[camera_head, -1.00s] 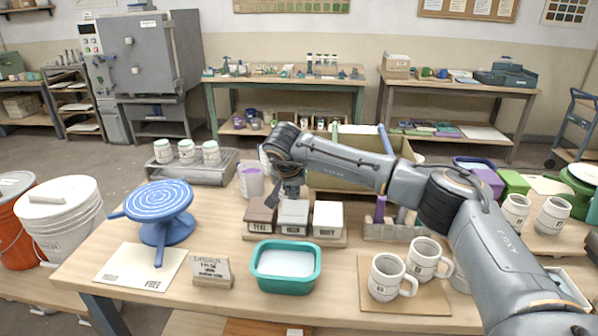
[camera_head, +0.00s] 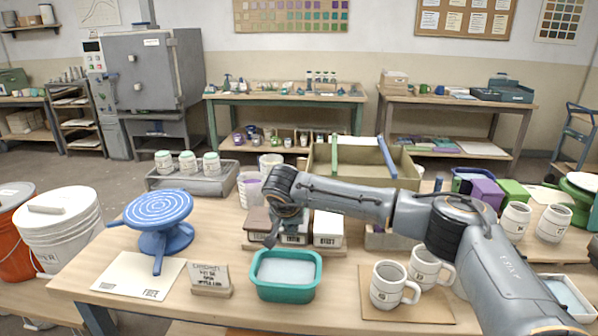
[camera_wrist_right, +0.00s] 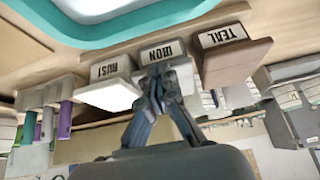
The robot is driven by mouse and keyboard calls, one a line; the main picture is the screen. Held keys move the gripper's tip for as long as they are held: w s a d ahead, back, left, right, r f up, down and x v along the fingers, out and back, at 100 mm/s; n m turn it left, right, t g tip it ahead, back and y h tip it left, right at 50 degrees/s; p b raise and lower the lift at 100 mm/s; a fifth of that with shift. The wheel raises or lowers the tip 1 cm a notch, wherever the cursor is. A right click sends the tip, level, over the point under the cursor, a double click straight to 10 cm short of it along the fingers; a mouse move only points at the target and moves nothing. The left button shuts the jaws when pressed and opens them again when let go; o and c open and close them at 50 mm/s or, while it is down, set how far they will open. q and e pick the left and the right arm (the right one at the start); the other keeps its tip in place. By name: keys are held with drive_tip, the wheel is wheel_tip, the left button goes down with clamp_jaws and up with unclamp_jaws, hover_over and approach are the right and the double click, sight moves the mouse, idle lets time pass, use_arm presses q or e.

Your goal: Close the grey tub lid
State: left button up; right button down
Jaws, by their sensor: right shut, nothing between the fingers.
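Three small tubs stand in a row on a wooden board. The brown-lidded TEAL tub (camera_head: 256,222) is on the left, the grey IRON tub (camera_head: 295,227) in the middle and the white-lidded RUST tub (camera_head: 328,222) on the right. My right gripper (camera_head: 272,240) is shut and empty, pointing down at the grey tub and hiding part of it. In the right wrist view, where the labels are upside down, the gripper's fingertips (camera_wrist_right: 156,78) overlap the grey tub (camera_wrist_right: 183,73). I cannot tell whether they touch it or whether its lid is fully seated. My left gripper is not in view.
A teal basin (camera_head: 285,285) stands in front of the tubs. A blue turntable (camera_head: 158,222) and a card holder (camera_head: 211,280) are to the left. Mugs (camera_head: 390,285) stand on a board to the right. An open olive box (camera_head: 365,165) is behind.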

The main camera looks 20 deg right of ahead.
drive_tip(key=shift+s+f, duration=0.2)
drive_tip(key=shift+f, duration=0.2)
drive_tip(key=shift+s+a+r, duration=0.1)
drive_tip(key=shift+s+a+r+p, duration=0.25)
drive_tip(key=shift+s+r+p, duration=0.05)
drive_tip(key=shift+p, duration=0.05)
